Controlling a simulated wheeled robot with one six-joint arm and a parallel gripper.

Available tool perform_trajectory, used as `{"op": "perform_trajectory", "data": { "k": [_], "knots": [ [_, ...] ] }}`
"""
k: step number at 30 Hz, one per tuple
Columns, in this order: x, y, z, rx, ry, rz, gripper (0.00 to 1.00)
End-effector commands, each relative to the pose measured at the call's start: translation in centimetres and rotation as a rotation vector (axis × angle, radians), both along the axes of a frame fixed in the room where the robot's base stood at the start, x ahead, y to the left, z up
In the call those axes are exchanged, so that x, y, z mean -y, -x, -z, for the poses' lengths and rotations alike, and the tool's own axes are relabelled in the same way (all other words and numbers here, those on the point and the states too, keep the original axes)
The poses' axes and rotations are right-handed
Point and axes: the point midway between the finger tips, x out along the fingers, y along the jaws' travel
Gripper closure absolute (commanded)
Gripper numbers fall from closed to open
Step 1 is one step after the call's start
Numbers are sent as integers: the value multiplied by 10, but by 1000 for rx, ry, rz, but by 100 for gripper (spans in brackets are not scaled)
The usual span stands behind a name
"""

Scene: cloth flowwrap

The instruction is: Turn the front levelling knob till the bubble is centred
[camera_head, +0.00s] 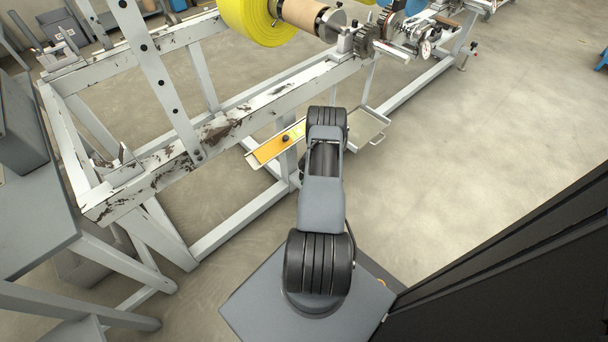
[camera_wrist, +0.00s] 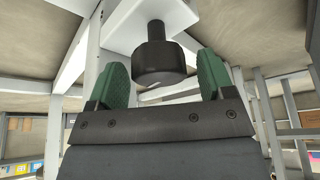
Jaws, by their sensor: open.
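In the wrist view a black round knob (camera_wrist: 158,63) hangs on a dark stem under a white plate (camera_wrist: 190,14). My gripper (camera_wrist: 163,68) points up at it from below. Its two green-padded fingers are open, one on each side of the knob, with a visible gap on both sides. How far the knob reaches in between them is hard to tell. In the head view an orange strip (camera_head: 268,151) with a small dark dot and a yellow-green patch sits beside the machine frame. The bubble is too small to read. My arm hides the gripper and knob there.
The white, chipped machine frame (camera_head: 240,119) runs diagonally past my arm, with legs and rails close by. A yellow roll (camera_head: 252,20) is mounted at the top. A small metal tray (camera_head: 364,128) lies right of the arm. A grey table (camera_head: 30,215) stands at left.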

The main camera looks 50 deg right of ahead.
Motion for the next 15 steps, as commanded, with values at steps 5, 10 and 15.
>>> {"op": "perform_trajectory", "data": {
  "k": [5,10,15],
  "knots": [
    [6,4,-21,1,2,0,25],
    [16,12,-54,1,2,1,25],
    [26,20,-85,1,1,1,25]
  ]
}}
